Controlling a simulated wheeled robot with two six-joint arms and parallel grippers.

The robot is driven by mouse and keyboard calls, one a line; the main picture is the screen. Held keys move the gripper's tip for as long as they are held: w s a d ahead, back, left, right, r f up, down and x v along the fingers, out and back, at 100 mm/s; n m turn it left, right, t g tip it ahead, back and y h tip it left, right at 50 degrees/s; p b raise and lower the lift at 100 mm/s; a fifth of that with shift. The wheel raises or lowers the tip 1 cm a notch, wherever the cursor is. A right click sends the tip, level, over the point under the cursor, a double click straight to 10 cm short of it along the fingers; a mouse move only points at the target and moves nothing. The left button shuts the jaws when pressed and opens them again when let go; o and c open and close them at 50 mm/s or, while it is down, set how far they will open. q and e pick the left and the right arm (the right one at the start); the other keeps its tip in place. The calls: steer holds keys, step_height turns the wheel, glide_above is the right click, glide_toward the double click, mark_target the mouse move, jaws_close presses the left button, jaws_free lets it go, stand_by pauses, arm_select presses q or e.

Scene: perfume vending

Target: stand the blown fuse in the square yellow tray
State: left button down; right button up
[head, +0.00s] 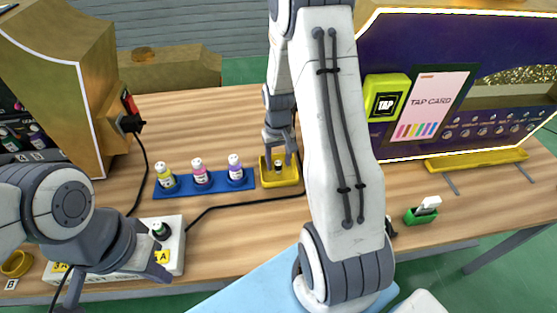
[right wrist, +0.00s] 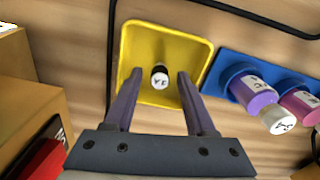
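The square yellow tray (head: 290,182) sits mid-table; the right wrist view shows it from above (right wrist: 137,37). A small black fuse with a white labelled end (right wrist: 160,78) stands upright in it and also shows in the head view (head: 278,166). My right gripper (head: 279,146) is over the tray. Its two fingers (right wrist: 160,82) are apart, with the fuse between and beyond their tips, not touching it.
A blue rack (head: 215,185) with three small bottles stands just left of the tray. A black cable (head: 230,206) runs around the tray's front. A green holder (head: 421,215) with a white piece is at right. The purple vending machine (head: 450,45) stands at the back right.

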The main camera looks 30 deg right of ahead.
mark_target(278, 163)
steer(key=shift+r, duration=0.35)
step_height(278, 163, up, 12)
steer(key=p, duration=0.1)
steer(key=s+a+r+n, duration=0.2)
steer(key=s+a+n, duration=0.15)
steer(key=a, duration=0.65)
steer(key=s+a+r+n, duration=0.2)
steer(key=s+a, duration=0.2)
steer(key=a, duration=0.5)
steer(key=s+a+r+n+y, duration=0.1)
steer(key=s+a+n, duration=0.4)
steer(key=s, duration=0.8)
steer(key=shift+s+a+r, duration=0.15)
steer(key=shift+s+a, duration=0.1)
steer(key=shift+a, duration=0.9)
steer(key=shift+r+p, duration=0.1)
steer(key=shift+p, duration=0.2)
